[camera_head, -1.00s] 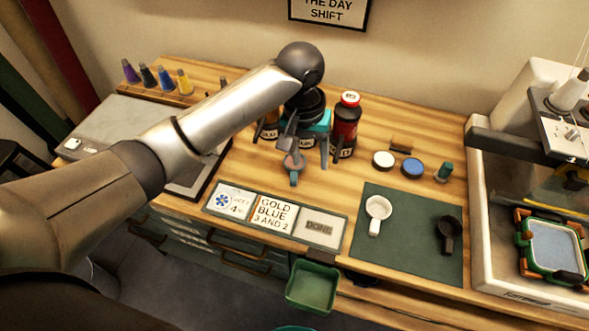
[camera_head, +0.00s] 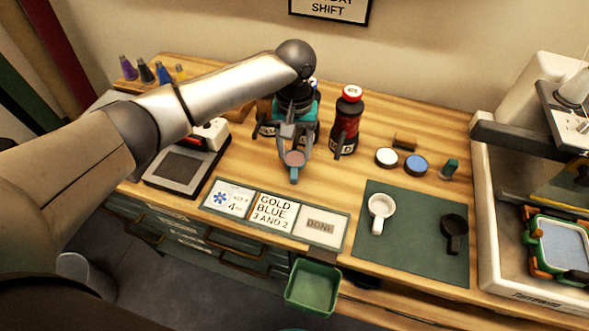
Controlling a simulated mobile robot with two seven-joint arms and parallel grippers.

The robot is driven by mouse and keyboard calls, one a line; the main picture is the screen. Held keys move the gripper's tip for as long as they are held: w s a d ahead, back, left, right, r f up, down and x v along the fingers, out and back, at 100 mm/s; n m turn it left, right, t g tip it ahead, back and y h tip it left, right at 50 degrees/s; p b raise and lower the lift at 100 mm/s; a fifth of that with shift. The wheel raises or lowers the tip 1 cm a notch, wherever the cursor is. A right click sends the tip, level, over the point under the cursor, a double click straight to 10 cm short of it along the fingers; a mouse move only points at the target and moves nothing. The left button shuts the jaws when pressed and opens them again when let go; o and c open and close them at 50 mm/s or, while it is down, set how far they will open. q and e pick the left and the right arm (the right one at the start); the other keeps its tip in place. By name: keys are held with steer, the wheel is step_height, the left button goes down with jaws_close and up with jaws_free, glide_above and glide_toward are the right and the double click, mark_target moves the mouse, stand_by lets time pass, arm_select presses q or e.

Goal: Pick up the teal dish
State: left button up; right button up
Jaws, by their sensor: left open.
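The teal dish (camera_head: 294,172), a small scoop-like dish with a short handle toward the front and a pinkish inside, is on the wooden table near the middle. My left arm reaches in from the left, with its wrist above the jars. My left gripper (camera_head: 290,138) points down just behind and above the dish, with its jaws open. Part of the dish's back rim is hidden by the gripper, and I cannot tell whether they touch. My right gripper is not in view.
A dark red jar (camera_head: 346,120) stands right of the gripper; other jars are partly hidden behind it. A white dish (camera_head: 380,206) and black dish (camera_head: 453,230) lie on a green mat (camera_head: 410,255). Label cards (camera_head: 272,211) lie in front. A scale (camera_head: 180,170) is left.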

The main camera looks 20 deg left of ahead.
mark_target(294, 170)
arm_select(q)
steer(key=f, duration=0.2)
steer(key=f+b, duration=0.1)
steer(key=f, duration=0.2)
steer(key=shift+s+f+b, duration=0.3)
steer(key=shift+s+b, duration=0.05)
steer(key=shift+s, duration=0.05)
jaws_close()
